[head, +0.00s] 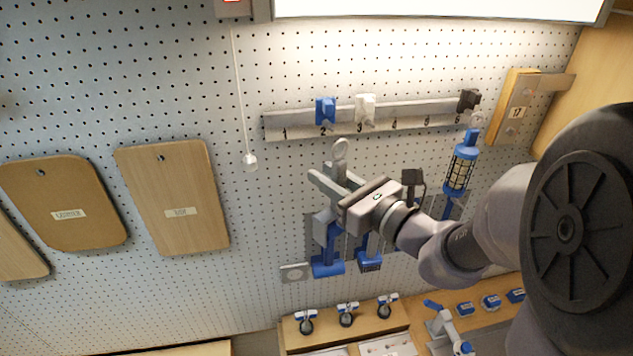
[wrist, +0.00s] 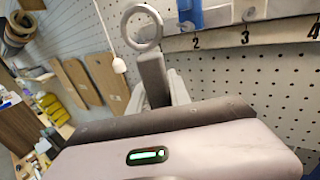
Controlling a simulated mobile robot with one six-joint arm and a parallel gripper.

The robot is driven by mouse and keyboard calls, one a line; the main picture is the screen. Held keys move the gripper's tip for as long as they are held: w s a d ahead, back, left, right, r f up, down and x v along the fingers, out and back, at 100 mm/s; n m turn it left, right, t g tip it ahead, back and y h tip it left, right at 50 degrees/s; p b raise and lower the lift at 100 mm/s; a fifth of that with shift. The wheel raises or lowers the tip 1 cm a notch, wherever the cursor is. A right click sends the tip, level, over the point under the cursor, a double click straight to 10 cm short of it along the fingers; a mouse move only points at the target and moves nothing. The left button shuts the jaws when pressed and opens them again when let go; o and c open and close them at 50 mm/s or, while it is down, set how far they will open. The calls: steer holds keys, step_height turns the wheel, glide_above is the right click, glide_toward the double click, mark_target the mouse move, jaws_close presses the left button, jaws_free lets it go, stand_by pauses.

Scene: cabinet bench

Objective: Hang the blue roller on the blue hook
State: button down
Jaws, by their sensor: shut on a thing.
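My gripper (head: 329,174) is shut on the grey handle of a tool, which I take to be the blue roller (head: 327,265). Its grey ring (head: 340,149) stands up above the fingers, and its blue lower end shows below them. The ring also shows in the wrist view (wrist: 141,27), on top of the grey handle (wrist: 154,80). The blue hook (head: 325,110) is on the rail, above and slightly left of the ring, with a gap between them. The hook's lower part shows in the wrist view (wrist: 190,12). The fingers hide the middle of the tool.
The numbered rail (head: 290,124) also carries a white hook (head: 365,109) and a black hook (head: 468,99). A blue caged tool (head: 461,165) hangs under the black hook. A blue brush-like piece (head: 369,258) shows below my gripper. A pull cord (head: 249,161) and wooden boards (head: 175,195) hang left.

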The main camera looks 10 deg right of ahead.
steer(key=shift+w+d+f, duration=0.1)
steer(key=shift+w+f, duration=0.1)
steer(key=shift+w, duration=1.2)
steer(key=shift+w+d+f, duration=0.1)
steer(key=shift+w+f, duration=0.1)
steer(key=shift+w, duration=1.25)
steer(key=shift+w+f, duration=0.2)
steer(key=shift+w, duration=1.2)
steer(key=c, duration=1.1)
jaws_free()
